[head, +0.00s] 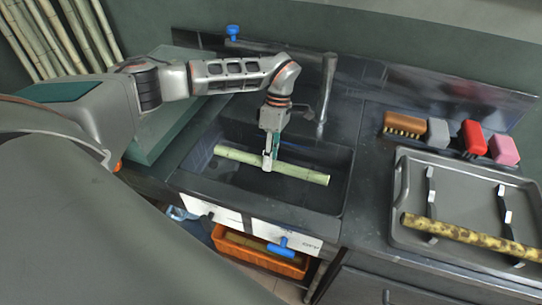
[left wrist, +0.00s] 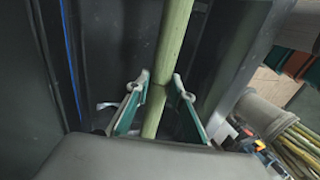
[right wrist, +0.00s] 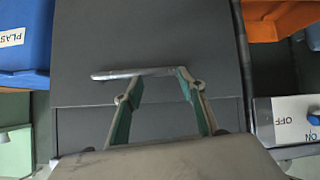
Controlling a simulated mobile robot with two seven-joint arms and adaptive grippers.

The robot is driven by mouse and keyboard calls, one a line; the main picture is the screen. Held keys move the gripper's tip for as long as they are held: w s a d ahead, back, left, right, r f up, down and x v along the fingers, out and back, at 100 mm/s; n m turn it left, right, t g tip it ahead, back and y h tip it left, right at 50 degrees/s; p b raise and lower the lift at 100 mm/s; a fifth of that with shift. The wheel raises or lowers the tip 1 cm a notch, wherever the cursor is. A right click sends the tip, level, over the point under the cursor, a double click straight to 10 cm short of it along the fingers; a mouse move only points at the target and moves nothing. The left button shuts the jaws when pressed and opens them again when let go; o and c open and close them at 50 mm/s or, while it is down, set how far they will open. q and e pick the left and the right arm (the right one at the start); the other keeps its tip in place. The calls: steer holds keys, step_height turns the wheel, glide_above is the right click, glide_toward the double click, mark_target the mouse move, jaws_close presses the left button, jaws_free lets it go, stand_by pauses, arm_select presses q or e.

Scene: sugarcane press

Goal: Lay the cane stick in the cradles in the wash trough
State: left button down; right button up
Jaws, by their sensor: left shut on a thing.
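The pale green cane stick (head: 304,173) lies across the dark wash trough (head: 342,178) in the head view, tilted slightly down to the right. My left gripper (head: 270,161) is shut on it near its middle. In the left wrist view the stick (left wrist: 173,42) runs between the fingers of my left gripper (left wrist: 156,88). I cannot make out the cradles under the stick, nor tell whether it touches them. My right gripper (right wrist: 160,90) is open and empty, in front of a grey drawer front with a metal handle (right wrist: 135,73).
A grey tray (head: 398,212) on the right counter holds a spotted brown cane (head: 470,235) on two supports. Several brushes and blocks (head: 405,125) stand behind it. A tap (head: 326,90) rises behind the trough. An orange crate (head: 262,258) sits below the counter.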

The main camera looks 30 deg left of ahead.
arm_select(q)
steer(key=shift+f+b, duration=0.4)
steer(key=shift+f, duration=1.2)
steer(key=shift+f+b, duration=0.45)
steer(key=shift+f, duration=0.35)
steer(key=c, duration=1.7)
jaws_free()
